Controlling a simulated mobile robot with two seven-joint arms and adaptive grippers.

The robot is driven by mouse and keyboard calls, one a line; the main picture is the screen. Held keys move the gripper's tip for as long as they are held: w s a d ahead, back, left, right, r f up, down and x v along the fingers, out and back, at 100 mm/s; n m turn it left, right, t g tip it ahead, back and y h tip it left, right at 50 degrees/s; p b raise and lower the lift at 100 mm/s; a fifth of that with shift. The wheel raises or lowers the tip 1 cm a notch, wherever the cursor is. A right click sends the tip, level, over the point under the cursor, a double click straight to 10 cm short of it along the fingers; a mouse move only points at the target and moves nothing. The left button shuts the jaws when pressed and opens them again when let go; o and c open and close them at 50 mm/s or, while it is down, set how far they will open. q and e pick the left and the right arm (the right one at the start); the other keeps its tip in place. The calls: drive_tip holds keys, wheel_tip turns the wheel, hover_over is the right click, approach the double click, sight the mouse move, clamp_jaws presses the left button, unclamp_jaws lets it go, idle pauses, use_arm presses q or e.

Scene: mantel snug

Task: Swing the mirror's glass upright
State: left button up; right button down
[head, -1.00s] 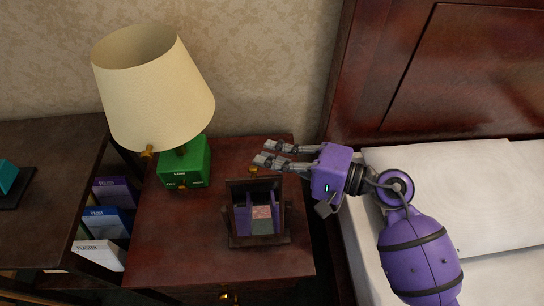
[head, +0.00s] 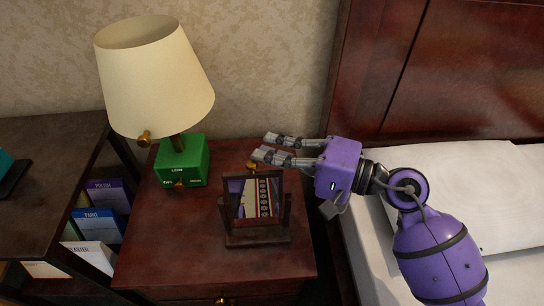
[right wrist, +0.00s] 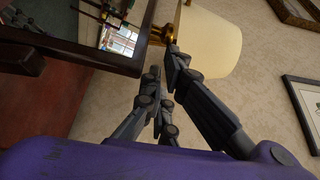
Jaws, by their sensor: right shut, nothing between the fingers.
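The small mirror (head: 234,215) stands on the red-brown nightstand in a dark wooden frame and stand. Its glass (head: 255,198) faces the head camera and shows a reflection; its exact tilt is hard to judge. A brass knob (head: 252,166) shows at the frame's top edge. My right gripper (head: 260,150) is shut and empty, its fingertips just behind and above that edge, close to the knob. In the right wrist view, the fingertips (right wrist: 163,62) are near the brass piece (right wrist: 160,36), beside the mirror frame (right wrist: 120,63); contact is unclear. My left gripper is not in view.
A lamp with a cream shade (head: 155,80) and green base (head: 182,160) stands left of the mirror on the nightstand (head: 165,245). A bed (head: 440,165) is at the right. A dark shelf with books (head: 98,222) is at the left. The nightstand's front left is clear.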

drive_tip(key=shift+s+r+b, duration=0.4)
drive_tip(key=shift+s+b, duration=0.1)
drive_tip(key=shift+s, duration=0.35)
drive_tip(key=shift+w, duration=0.1)
